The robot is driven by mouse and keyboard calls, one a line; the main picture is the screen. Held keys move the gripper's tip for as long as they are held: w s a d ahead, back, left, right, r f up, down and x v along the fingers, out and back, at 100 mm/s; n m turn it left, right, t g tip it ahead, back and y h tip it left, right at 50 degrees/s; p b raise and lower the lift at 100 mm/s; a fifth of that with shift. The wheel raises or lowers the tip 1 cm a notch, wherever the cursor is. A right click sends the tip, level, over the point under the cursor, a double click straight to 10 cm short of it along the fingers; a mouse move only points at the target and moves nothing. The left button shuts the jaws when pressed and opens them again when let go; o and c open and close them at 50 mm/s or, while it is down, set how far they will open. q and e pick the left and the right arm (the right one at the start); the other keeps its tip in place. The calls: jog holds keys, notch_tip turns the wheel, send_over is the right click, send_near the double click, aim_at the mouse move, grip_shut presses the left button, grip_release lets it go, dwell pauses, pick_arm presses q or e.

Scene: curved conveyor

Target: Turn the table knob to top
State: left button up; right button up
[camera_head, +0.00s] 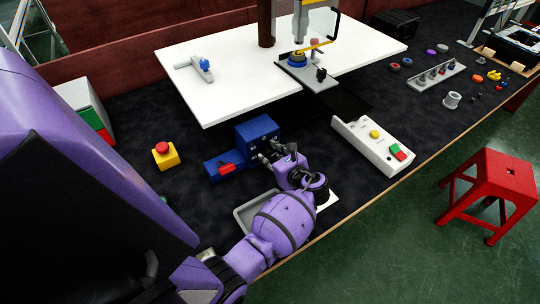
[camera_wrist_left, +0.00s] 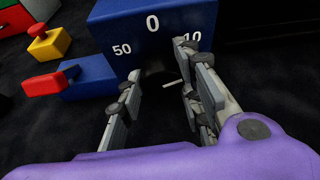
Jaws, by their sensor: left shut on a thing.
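The blue box (camera_head: 257,129) stands on the dark table, in front of the white board. In the left wrist view, the blue box (camera_wrist_left: 170,14) has the white numbers 0, 50 and 10 on its face. The dark knob (camera_wrist_left: 154,68) lies below the 0, mostly hidden in shadow and by my fingers. A short white mark shows near it, almost level; which way the knob points I cannot tell. My left gripper (camera_head: 277,152) is at the box's front face. In the wrist view its fingers (camera_wrist_left: 165,76) are on both sides of the knob, shut on it. My right gripper is not in view.
A blue block with a red switch (camera_head: 226,168) adjoins the box on the left. A yellow box with a red button (camera_head: 165,155) stands farther left. A grey tray (camera_head: 246,216) lies near my left arm. A white button panel (camera_head: 372,145) is to the right.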

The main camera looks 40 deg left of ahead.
pick_arm(q)
jog(key=shift+s+a+n+t, duration=0.15)
jog(key=shift+n+t, duration=0.25)
jog(key=shift+n, duration=0.2)
jog(key=shift+s+f+n+t+h, duration=0.1)
jog(key=shift+f+n+t+h, duration=0.1)
jog(key=shift+n+t+h, duration=0.3)
jog(key=shift+s+f+n+t+b, duration=0.1)
jog(key=shift+f+n+t+b, duration=0.15)
jog(key=shift+n+t+b, duration=0.55)
jog(key=shift+f+n+t+b, duration=0.25)
jog(key=shift+n+b, duration=0.5)
jog(key=shift+n, duration=0.45)
jog(key=shift+s+n+b, duration=0.1)
jog(key=shift+n+b, duration=0.2)
jog(key=shift+b, duration=0.1)
jog(key=shift+n+t+b, duration=0.5)
jog(key=shift+t+b, duration=0.05)
jog(key=shift+b, duration=0.4)
jog(key=shift+r+n+t+y+b, duration=0.2)
jog(key=shift+n+t+y+b, duration=0.1)
jog(key=shift+n+b, duration=0.35)
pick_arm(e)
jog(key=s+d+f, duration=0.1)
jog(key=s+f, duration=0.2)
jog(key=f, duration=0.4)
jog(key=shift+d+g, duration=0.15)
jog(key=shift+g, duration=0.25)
